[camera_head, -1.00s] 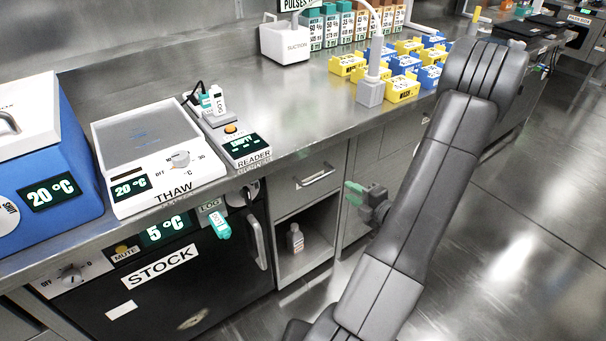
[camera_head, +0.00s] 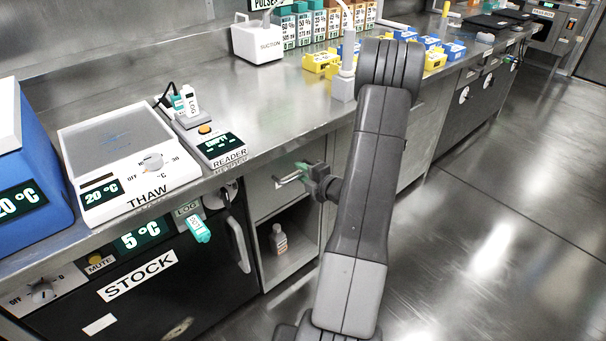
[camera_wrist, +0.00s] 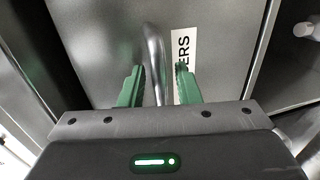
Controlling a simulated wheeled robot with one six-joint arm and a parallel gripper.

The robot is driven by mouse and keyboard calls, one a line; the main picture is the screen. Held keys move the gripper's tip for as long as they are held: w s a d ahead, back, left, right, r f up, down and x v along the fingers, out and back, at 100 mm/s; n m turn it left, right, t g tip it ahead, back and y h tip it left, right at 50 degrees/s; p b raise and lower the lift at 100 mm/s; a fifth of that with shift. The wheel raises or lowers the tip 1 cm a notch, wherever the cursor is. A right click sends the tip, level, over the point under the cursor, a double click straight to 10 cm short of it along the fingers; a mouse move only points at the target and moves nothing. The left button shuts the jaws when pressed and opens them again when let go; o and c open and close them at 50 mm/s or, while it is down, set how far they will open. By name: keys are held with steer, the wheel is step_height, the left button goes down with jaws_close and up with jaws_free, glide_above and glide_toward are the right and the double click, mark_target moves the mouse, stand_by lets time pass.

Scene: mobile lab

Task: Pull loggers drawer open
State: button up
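The loggers drawer (camera_head: 264,194) is a grey metal front under the counter, and it looks flush with the cabinet. Its bar handle (camera_head: 284,181) is partly hidden by my gripper (camera_head: 304,169). In the wrist view the handle (camera_wrist: 155,62) stands between the two green fingers of my gripper (camera_wrist: 160,82). The fingers are open, with a gap visible on each side of the bar. A white label (camera_wrist: 184,52) ending in "ERS" is on the drawer front (camera_wrist: 100,45), partly covered by the handle and right finger.
Below the drawer is an open shelf with a bottle (camera_head: 278,239). The STOCK fridge (camera_head: 150,290) with its handle (camera_head: 238,244) is to the left. The counter above holds a reader (camera_head: 221,149) and a thaw plate (camera_head: 130,165). Floor to the right is clear.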

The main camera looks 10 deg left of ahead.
jaws_close()
steer(key=f+p+v, duration=0.3)
steer(key=v, duration=1.1)
steer(key=d+f+p+v, duration=0.1)
steer(key=f+p+v, duration=0.2)
steer(key=v, duration=1.2)
steer(key=shift+s+d+p, duration=0.3)
steer(key=shift+s+p, duration=0.25)
steer(key=shift+s, duration=0.05)
jaws_free()
